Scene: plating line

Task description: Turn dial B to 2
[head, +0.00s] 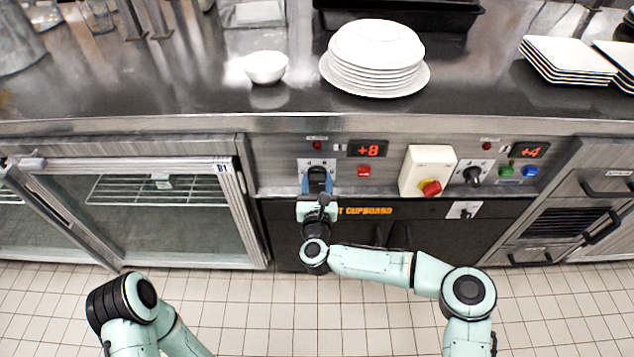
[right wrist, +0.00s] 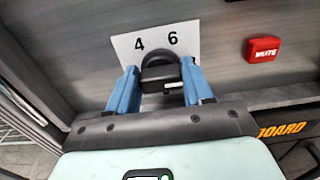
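My right gripper (head: 317,184) is at the left dial on the control panel, under the red "+8" display. In the right wrist view its two blue fingers (right wrist: 160,84) stand on either side of the black dial knob (right wrist: 161,72), very close to it. I cannot tell whether they press on it. The dial's white plate shows "4" and "6" above the knob; its lower part is hidden. A second black dial (head: 473,175) sits further right, near the "+4" display. The dials' letters are too small to read. My left gripper is not in view.
A red mute button (right wrist: 263,49) is just right of the gripped-at dial. A cream box with a red knob (head: 430,187) stands out between the dials. Green and blue buttons (head: 517,171) are at the right. Plates (head: 375,60) and a bowl (head: 266,67) stand on the counter above.

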